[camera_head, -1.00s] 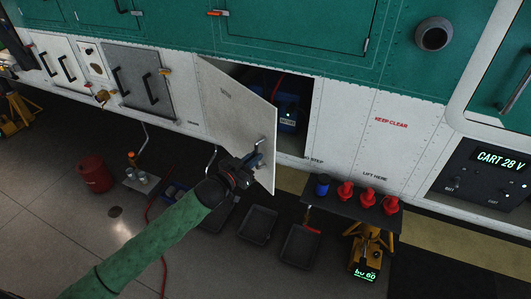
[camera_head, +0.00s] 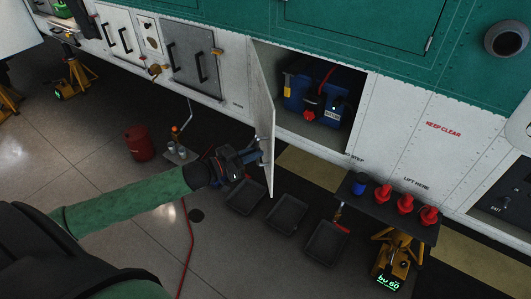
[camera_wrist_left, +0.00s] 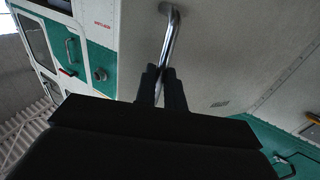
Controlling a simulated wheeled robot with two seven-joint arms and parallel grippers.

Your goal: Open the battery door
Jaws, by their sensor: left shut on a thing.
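The battery door (camera_head: 264,112) is a white panel hinged at its left edge. It stands swung well out from the helicopter's side, seen nearly edge-on. Behind it the bay is open, with a blue battery (camera_head: 323,95) with a red knob and a yellow part inside. My left gripper (camera_head: 254,160) is at the door's lower part, shut on the door handle. In the left wrist view the handle (camera_wrist_left: 171,35) is a shiny metal bar between the two dark fingers (camera_wrist_left: 162,88), and the door's pale face (camera_wrist_left: 220,60) fills the right. My right gripper is not in view.
A small dark table (camera_head: 372,207) with a blue can and several red caps stands right of the door, by a yellow jack (camera_head: 392,265). Black trays (camera_head: 286,214) lie on the floor below. A red canister (camera_head: 139,143) and a red hose (camera_head: 187,245) are at left.

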